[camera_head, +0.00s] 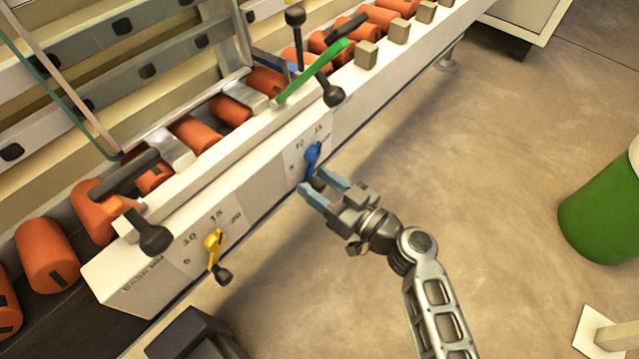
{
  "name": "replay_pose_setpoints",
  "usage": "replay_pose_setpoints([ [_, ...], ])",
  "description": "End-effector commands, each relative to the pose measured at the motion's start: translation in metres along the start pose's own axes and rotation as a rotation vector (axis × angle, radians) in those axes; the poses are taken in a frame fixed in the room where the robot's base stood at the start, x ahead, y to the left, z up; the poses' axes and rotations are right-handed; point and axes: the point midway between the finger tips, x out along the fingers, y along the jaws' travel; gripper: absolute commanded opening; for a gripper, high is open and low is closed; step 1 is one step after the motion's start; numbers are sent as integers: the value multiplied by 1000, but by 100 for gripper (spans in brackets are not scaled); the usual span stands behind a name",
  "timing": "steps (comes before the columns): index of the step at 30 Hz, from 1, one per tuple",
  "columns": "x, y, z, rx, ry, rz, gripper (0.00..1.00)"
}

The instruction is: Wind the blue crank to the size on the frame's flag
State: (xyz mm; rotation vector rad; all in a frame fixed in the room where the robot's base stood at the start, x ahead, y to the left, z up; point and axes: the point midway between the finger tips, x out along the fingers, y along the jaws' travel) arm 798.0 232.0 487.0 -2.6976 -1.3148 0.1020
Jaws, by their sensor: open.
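The blue crank (311,158) sits on a white dial plate (297,158) on the front face of the long machine beam. The marks 10 and 15 are readable above it; other marks are small or partly covered. The crank's upper end points up and slightly right, but I cannot tell exactly which mark it meets. No flag with a readable size shows on the frame.
A yellow crank (213,247) with its own dial is at lower left. Black-knobbed levers (331,91) and a green bar (312,74) stick out above the beam. Orange rollers (46,255) line the machine. A green bin (604,212) stands at right. The floor between is clear.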

Motion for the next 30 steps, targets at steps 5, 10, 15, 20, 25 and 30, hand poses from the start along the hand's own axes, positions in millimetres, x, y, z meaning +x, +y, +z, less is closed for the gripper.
replay_pose_setpoints([
  [5,2,0,0,0,0,0,52],
  [10,1,0,0,0,0,0,45],
  [15,1,0,0,1,0,0,28],
  [20,1,0,0,1,0,0,13],
  [25,1,0,0,1,0,0,0],
  [30,1,-1,1,31,0,0,0],
])
